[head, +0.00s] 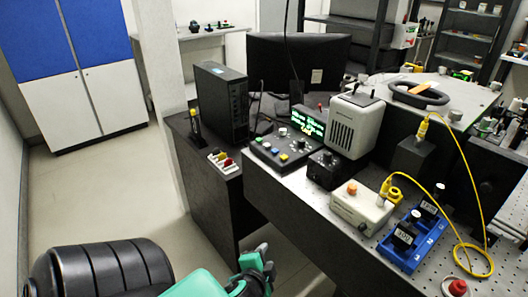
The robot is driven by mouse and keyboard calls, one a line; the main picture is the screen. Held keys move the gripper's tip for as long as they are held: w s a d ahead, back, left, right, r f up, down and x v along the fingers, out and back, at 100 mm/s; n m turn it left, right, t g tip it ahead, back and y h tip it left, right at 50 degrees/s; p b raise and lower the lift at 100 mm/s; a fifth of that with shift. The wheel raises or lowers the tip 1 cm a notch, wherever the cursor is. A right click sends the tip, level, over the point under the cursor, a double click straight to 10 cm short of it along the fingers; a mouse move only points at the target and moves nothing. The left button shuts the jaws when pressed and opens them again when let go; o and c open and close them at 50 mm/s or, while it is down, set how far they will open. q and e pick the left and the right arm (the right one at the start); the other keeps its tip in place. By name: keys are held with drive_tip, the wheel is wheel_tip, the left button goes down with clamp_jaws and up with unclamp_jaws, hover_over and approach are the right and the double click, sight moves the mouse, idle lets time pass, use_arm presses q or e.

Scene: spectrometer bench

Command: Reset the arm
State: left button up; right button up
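My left arm (200,284) comes in along the bottom edge, with a black ribbed section and green links. My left gripper (262,258) is at the bottom middle, over the floor in front of the dark bench. It is small, partly cut off by the lower edge, and its finger gap cannot be made out. No object shows clearly in it. My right arm and gripper are not in view.
The dark bench (285,205) carries a control box (283,146), a grey vented unit (355,125), a cream box (360,207) with a yellow cable (468,180), and a blue tray (412,246). A black computer tower (221,102) stands left. Floor (110,195) is clear towards the cabinets (83,100).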

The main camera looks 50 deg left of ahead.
use_arm(q)
drive_tip(key=shift+s+d+f, duration=0.1)
drive_tip(key=shift+d+f, duration=0.05)
drive_tip(key=shift+f, duration=0.1)
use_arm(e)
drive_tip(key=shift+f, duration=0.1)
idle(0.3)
